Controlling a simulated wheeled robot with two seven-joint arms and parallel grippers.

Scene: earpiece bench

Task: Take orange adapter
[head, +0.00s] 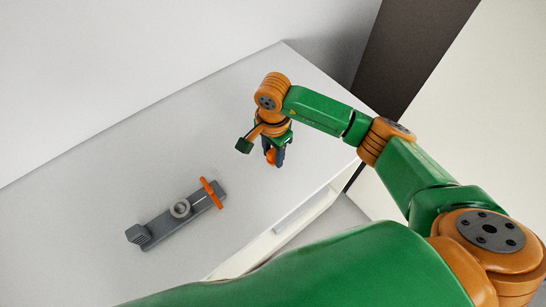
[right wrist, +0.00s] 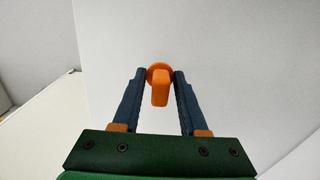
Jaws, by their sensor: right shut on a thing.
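The orange adapter (right wrist: 160,88) is between the fingertips of my right gripper (right wrist: 160,95) in the right wrist view. The gripper is shut on it, with one dark finger on each side. In the head view the orange adapter (head: 271,156) shows as a small orange piece at the right gripper (head: 273,155). The gripper is over the right part of the white bench top (head: 130,130). I cannot tell how high above the bench the adapter is. My left gripper is not in view.
A grey fixture (head: 160,226) lies on the bench, left of and nearer than my right gripper. It carries a grey ring (head: 180,208) and an orange bar (head: 212,193) across its right end. The bench edge and a drawer front (head: 305,211) are at the lower right. The bench's far part is clear.

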